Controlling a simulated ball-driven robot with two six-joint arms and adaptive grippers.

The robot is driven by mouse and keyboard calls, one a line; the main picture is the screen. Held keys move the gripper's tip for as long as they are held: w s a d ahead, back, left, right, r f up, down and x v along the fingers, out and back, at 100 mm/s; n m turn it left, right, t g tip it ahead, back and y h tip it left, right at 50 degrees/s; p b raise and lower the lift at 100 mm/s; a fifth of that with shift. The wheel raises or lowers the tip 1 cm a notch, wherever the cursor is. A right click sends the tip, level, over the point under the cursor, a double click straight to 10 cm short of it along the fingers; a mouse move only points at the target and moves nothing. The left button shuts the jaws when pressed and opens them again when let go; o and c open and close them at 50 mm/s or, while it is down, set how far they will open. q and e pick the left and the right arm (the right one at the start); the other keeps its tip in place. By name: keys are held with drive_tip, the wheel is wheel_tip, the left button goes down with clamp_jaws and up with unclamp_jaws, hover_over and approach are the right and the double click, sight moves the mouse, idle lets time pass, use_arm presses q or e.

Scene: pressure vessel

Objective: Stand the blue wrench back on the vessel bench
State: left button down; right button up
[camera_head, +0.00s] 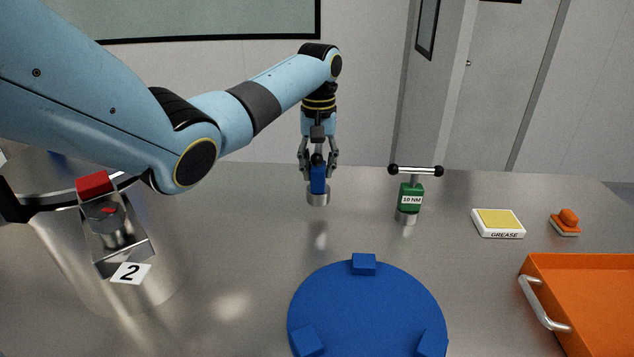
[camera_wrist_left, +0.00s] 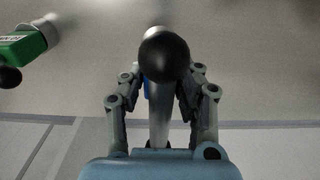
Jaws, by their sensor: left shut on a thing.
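The blue wrench (camera_head: 318,181) hangs upright in my left gripper (camera_head: 318,163), with its metal socket pointing down. It appears to be held above the bench (camera_head: 240,250), with a blurred reflection below it. In the left wrist view the black ball end of its handle (camera_wrist_left: 163,53) fills the space in front of my left gripper (camera_wrist_left: 155,90), and only a sliver of blue shows behind it. The fingers are closed around the wrench. My right gripper is in neither view.
A green wrench marked 10 NM (camera_head: 411,197) stands to the right. A blue round plate (camera_head: 367,315) with raised blocks lies in front. A grease box (camera_head: 498,223), an orange-topped item (camera_head: 567,222) and an orange tray (camera_head: 590,262) are at right.

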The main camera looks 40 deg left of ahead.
sight(317, 145)
use_arm(q)
drive_tip(key=shift+a+f, duration=0.15)
drive_tip(key=shift+f, duration=1.85)
drive_tip(key=shift+f, duration=0.15)
drive_tip(key=c, duration=1)
unclamp_jaws()
drive_tip(key=shift+s, duration=0.1)
drive_tip(key=shift+o, duration=0.2)
wheel_tip(317, 145, up, 12)
drive_tip(key=shift+r, duration=0.15)
